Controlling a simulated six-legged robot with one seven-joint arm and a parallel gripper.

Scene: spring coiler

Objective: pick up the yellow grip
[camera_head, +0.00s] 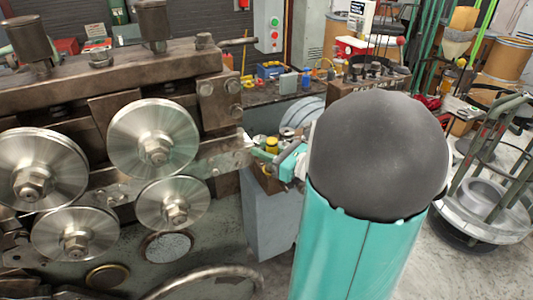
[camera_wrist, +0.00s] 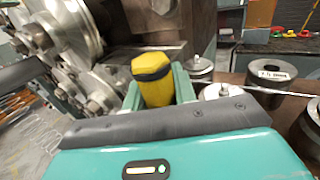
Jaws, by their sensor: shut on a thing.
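The yellow grip (camera_wrist: 153,82) is a short yellow block with a dark band near its top. In the wrist view it stands between the two green fingers of my gripper (camera_wrist: 158,88), which are shut on it. Its lower part is hidden by the fingers and the gripper body. In the head view, a small yellow piece (camera_head: 272,145) shows at the tip of my teal gripper (camera_head: 284,156), beside the machine's right end. My own arm covers much of the middle right there.
The coiler's large steel rollers (camera_head: 153,138) and heavy frame (camera_head: 110,62) fill the left, close to my gripper. A workbench (camera_head: 275,92) with small tools stands behind. In the wrist view, metal cylinders (camera_wrist: 262,68) stand to the right. A wire reel (camera_head: 483,208) stands at far right.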

